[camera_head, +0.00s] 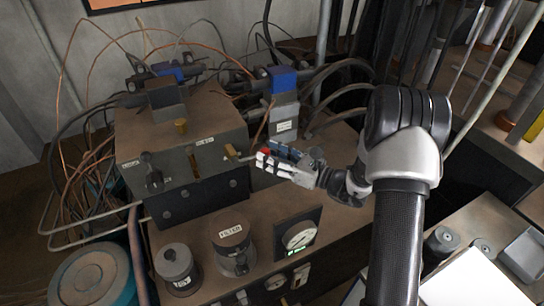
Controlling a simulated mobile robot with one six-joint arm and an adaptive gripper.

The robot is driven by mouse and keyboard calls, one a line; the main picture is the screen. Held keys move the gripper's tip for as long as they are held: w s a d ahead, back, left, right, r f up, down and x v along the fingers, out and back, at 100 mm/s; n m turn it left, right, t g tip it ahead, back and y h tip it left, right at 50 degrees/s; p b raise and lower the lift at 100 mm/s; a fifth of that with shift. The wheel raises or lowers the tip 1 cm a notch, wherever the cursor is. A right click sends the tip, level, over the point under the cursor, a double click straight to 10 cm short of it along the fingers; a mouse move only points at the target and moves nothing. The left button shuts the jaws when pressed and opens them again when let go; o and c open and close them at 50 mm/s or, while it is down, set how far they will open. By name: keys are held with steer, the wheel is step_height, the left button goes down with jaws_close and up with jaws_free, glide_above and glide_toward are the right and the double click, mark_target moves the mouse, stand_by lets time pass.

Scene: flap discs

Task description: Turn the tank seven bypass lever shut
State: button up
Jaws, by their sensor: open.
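A grey-brown metal valve block (183,123) stands on the bench at the left centre. A dark lever (152,177) hangs on its front face, beside a small label. A brass-ended lever (234,153) sticks out at the block's right front corner, near another label (205,142). The labels are too small to read, so I cannot tell which lever is the tank seven bypass. My gripper (265,160) is open just right of the brass-ended lever, its fingers pointing left towards it. I cannot tell whether they touch.
A canister marked FILTER (232,245), a smaller grey canister (176,268) and a lit gauge (298,236) stand in front of the block. Blue-topped valves (284,85) and cables crowd behind. A teal drum (95,280) is at lower left.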

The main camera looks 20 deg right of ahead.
jaws_close()
stand_by(0.5)
